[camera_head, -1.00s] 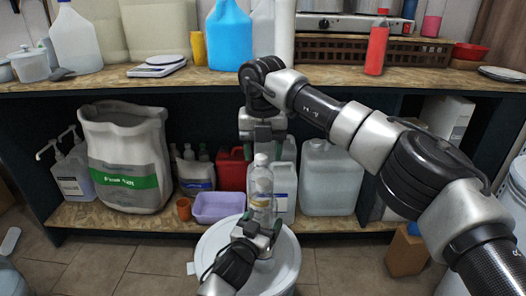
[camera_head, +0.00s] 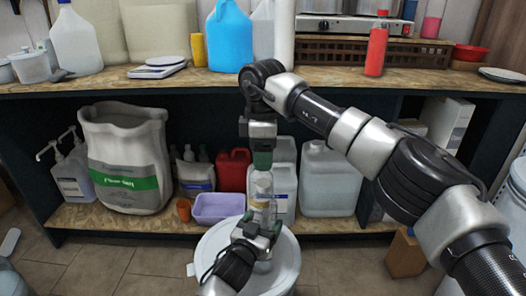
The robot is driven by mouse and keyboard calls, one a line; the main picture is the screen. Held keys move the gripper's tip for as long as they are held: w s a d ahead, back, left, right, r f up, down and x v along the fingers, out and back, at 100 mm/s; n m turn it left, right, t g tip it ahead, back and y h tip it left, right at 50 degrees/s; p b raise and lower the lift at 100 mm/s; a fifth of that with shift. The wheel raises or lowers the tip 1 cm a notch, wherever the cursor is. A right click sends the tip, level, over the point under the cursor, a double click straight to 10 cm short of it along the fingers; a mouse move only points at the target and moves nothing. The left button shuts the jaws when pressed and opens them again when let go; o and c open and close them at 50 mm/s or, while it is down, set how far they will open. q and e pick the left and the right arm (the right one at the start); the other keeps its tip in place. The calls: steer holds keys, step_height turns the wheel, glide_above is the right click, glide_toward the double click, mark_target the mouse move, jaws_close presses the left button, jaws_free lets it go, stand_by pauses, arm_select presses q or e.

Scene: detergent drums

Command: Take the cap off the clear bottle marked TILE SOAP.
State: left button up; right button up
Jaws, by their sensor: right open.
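The clear bottle (camera_head: 262,190) stands upright on the white drum lid (camera_head: 212,262); its label is too small to read. My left gripper (camera_head: 262,230), low in front, has its fingers on both sides of the bottle's lower part and appears shut on it. My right gripper (camera_head: 262,160) points straight down over the bottle's top. It is open, with its green-grey fingers at the height of the cap. The cap is hidden behind the fingers, so I cannot tell whether they touch it.
Behind the bottle, the lower shelf holds a red canister (camera_head: 234,170), white jugs (camera_head: 330,180), a lilac tub (camera_head: 218,208) and a large sack (camera_head: 128,165). The worktop (camera_head: 215,80) above carries a blue jug (camera_head: 229,35) and a red bottle (camera_head: 377,45).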

mark_target(263, 183)
step_height(263, 183, down, 8)
steer(key=shift+r, duration=0.1)
stand_by(0.4)
steer(key=shift+c, duration=0.2)
